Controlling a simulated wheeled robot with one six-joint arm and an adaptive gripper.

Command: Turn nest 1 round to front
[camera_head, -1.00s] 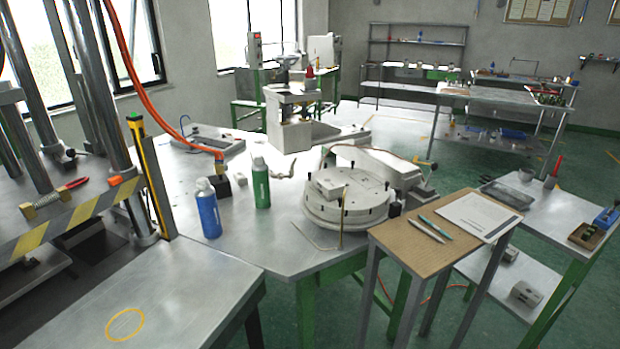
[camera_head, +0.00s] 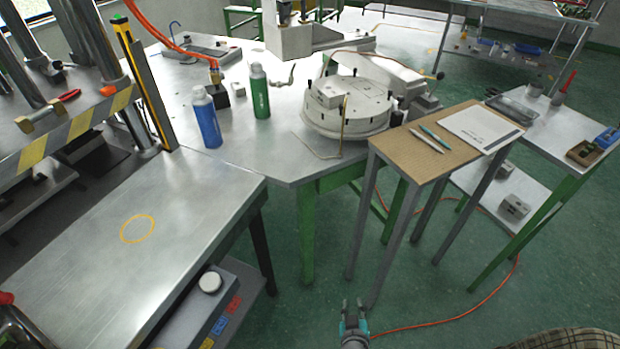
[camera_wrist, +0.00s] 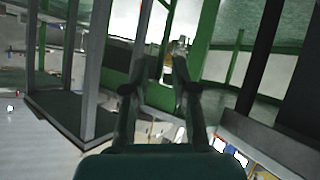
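A round pale turntable (camera_head: 350,122) with several dark pegs round its edge stands on the grey steel table. A small pale block (camera_head: 327,95) sits on its left side as seen here. A thin brass-coloured rod (camera_head: 344,117) stands at its front. I cannot read any nest number, so I cannot tell which place is nest 1. My gripper (camera_head: 353,305) is at the bottom of the head view, low and well in front of the table, apart from the turntable. Its two fingers are spread with nothing between them, as the wrist view (camera_wrist: 160,75) also shows.
A blue bottle (camera_head: 207,118) and a green bottle (camera_head: 260,92) stand left of the turntable. A brown-topped stand (camera_head: 420,165) with pens and paper is close on the right. A steel bench (camera_head: 150,215) lies at left. An orange hose (camera_head: 440,322) crosses the floor.

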